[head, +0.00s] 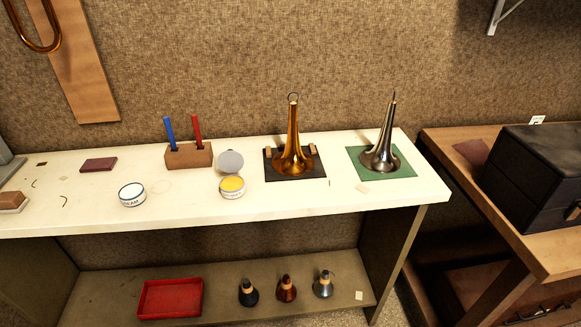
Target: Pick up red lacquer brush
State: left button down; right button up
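The red lacquer brush (197,130) stands upright in the right side of a wooden block holder (190,158) on the white bench. Only its red handle shows; its lower end is hidden in the block. A blue-handled brush (170,133) stands in the left side of the same block, leaning slightly left. Neither of my grippers is in view.
On the white bench (300,203) are a white tin (132,194), a yellow-filled tin (232,186), a brass bell (293,145) and a silver bell (381,150). A shelf below holds a red tray (171,298).

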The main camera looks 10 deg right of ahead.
aim_at(195, 122)
jog(key=i+j, duration=0.15)
jog(key=j, duration=0.2)
jog(key=i+j, duration=0.15)
jog(key=j, duration=0.25)
jog(key=i+j, duration=0.1)
jog(key=j, duration=0.25)
jog(key=i+j, duration=0.15)
jog(key=j, duration=0.2)
